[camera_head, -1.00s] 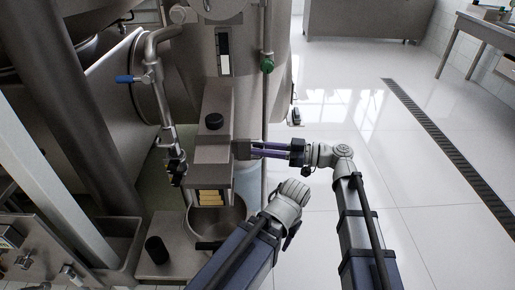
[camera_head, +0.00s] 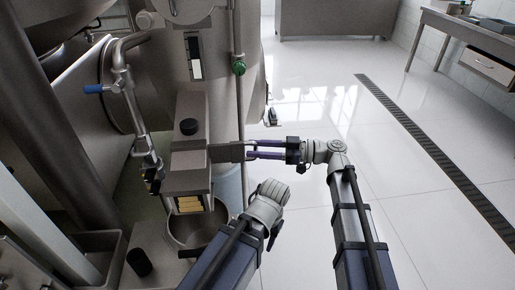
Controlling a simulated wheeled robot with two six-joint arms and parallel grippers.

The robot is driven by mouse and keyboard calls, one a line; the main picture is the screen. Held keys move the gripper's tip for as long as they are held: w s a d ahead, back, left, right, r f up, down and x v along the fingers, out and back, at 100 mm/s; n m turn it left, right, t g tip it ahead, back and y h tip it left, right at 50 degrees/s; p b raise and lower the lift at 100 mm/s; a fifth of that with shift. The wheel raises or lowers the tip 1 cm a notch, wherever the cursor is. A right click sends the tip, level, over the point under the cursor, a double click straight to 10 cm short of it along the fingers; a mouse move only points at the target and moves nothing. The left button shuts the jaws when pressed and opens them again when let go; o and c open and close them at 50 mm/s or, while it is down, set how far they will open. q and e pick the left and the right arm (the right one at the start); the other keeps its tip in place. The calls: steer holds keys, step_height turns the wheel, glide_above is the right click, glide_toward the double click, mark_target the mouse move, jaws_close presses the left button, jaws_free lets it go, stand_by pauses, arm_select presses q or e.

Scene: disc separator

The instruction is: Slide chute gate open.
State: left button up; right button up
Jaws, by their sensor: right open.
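The chute (camera_head: 187,171) is a grey box with a dark round knob on top, at the left centre of the head view. Its gate (camera_head: 228,153) is a flat grey plate standing out of the chute's right side. My right gripper (camera_head: 250,150) reaches in from the right, with two purple fingers pointing left at the gate's outer end. The fingers are apart, one on each side of that end; whether they touch it I cannot tell. Yellowish material (camera_head: 190,204) shows in the chute's mouth.
A round metal bowl (camera_head: 213,222) stands below the chute. A pipe with a blue-handled valve (camera_head: 94,89) is to the left, and a thin pipe with a green fitting (camera_head: 239,68) runs behind the gate. The tiled floor at right is clear.

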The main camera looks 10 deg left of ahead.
steer(key=d, duration=0.7)
steer(key=shift+w+d, duration=0.3)
steer(key=shift+d, duration=0.1)
